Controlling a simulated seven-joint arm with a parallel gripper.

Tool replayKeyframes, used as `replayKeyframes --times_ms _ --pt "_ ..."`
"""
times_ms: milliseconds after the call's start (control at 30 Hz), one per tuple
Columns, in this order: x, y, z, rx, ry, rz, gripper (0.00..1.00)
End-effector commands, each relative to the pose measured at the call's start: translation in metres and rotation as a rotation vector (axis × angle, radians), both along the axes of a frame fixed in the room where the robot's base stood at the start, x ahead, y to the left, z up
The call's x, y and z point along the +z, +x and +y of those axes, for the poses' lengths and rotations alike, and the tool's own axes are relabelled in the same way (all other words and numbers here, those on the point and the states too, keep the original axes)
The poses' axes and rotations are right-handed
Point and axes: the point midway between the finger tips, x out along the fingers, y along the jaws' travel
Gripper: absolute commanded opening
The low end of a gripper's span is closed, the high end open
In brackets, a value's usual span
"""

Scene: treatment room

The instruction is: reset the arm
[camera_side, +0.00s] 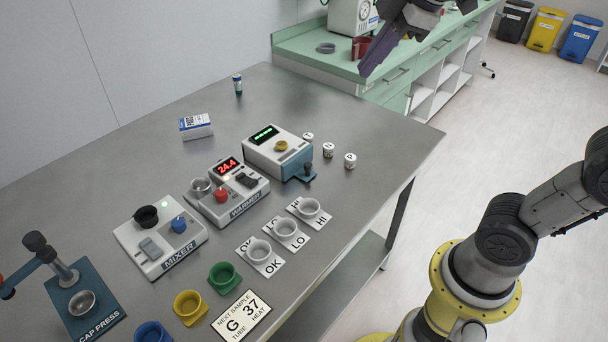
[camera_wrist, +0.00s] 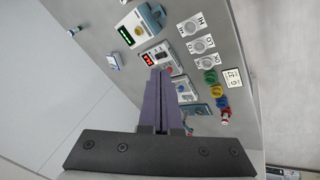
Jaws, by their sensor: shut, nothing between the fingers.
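My gripper (camera_side: 368,68) is at the top of the side view, raised in the air beyond the far right part of the steel table (camera_side: 330,110). Its purple fingers point down and to the left, and they touch nothing. In the wrist view the two fingers (camera_wrist: 160,74) lie together, shut and empty. Part of my gripper's body is cut off by the top edge of the side view.
The table holds a mixer (camera_side: 160,234), a warmer (camera_side: 228,190), a grey device with a green display (camera_side: 278,152), a cap press (camera_side: 86,302), coloured cups (camera_side: 190,306), a box (camera_side: 196,126) and a vial (camera_side: 238,84). A green counter (camera_side: 320,55) stands behind.

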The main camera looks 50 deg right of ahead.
Motion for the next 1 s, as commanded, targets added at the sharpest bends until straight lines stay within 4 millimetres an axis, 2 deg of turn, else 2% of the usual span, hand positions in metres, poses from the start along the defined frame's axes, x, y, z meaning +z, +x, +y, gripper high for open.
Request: replayKeyframes --times_ms 33,200,367,500,667,1000 --pt "-0.008 -0.023 -0.003 -0.065 0.032 -0.013 0.0" --pt "-0.049 -0.082 -0.008 -0.31 0.165 -0.034 0.0" --pt "-0.097 -0.118 -0.009 -0.546 0.292 -0.016 0.0" --pt "-0.122 -0.126 -0.009 -0.707 0.366 0.022 0.0" --pt "-0.12 -0.123 -0.008 -0.8 0.424 0.008 0.0" --pt "-0.12 -0.123 -0.008 -0.806 0.427 0.008 0.0"
